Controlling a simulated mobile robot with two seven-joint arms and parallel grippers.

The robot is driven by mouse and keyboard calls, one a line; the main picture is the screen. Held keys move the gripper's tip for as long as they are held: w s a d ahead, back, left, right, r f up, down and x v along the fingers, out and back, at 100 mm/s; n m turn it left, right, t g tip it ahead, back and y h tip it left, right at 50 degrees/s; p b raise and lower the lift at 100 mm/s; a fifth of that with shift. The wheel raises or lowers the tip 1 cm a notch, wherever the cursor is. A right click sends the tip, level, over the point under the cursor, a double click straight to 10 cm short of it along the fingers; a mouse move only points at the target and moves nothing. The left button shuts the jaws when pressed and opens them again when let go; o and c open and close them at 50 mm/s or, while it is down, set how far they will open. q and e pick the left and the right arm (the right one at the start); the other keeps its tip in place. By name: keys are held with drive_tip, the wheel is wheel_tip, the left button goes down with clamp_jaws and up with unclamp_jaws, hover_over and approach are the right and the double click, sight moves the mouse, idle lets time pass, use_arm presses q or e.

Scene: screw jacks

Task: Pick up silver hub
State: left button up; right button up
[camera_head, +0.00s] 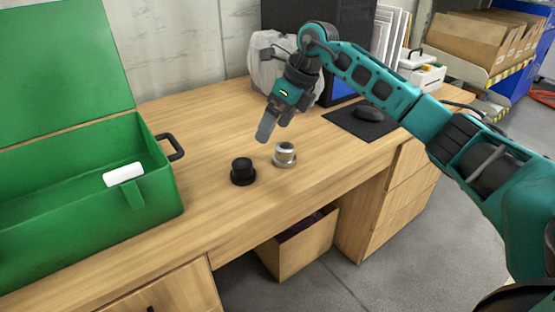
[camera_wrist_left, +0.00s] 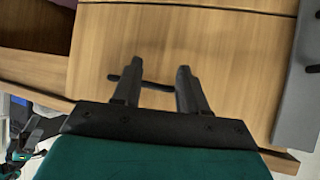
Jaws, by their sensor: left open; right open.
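The silver hub (camera_head: 285,154) stands upright on the wooden desk, with a wide base and a narrower top. A black hub (camera_head: 243,171) stands beside it, to its left and a little nearer, apart from it. My right gripper (camera_head: 265,130) is open and empty, above the desk, up and to the left of the silver hub, not touching it. My left gripper (camera_wrist_left: 154,82) shows only in the left wrist view, open and empty, in front of a wooden drawer front with a dark handle (camera_wrist_left: 140,82). The hubs are not seen in that view.
A green case (camera_head: 160,205) with its lid up and a black handle (camera_head: 171,148) stands at the desk's left. A white bag-like object (camera_head: 265,72), a dark computer case (camera_head: 345,90) and a mouse on a mat (camera_head: 340,121) are at the back. The desk front is clear.

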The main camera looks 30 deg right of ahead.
drive_tip(key=h, duration=0.2)
approach(285, 147)
drive_tip(key=r, duration=0.1)
drive_tip(key=shift+m, duration=0.3)
drive_tip(key=b+x, duration=0.2)
drive_tip(key=x, duration=0.5)
drive_tip(key=shift+w+d, duration=0.15)
drive_tip(key=shift+w, duration=0.05)
drive_tip(key=x, duration=0.1)
drive_tip(key=b+x, duration=0.1)
drive_tip(key=x, duration=0.1)
drive_tip(key=s+b+x, duration=0.1)
drive_tip(key=x, duration=0.1)
drive_tip(key=shift+w+f, duration=0.15)
drive_tip(key=shift+f, duration=0.05)
drive_tip(key=shift+r, duration=0.1)
drive_tip(key=c, duration=1.5)
use_arm(q)
drive_tip(key=f, duration=0.1)
drive_tip(key=w+f, duration=0.1)
drive_tip(key=shift+w+d+f, duration=0.3)
drive_tip(key=shift+d+f, duration=0.05)
drive_tip(key=shift+f, duration=0.05)
use_arm(e)
drive_tip(key=shift+c, duration=0.5)
drive_tip(key=shift+r, duration=0.1)
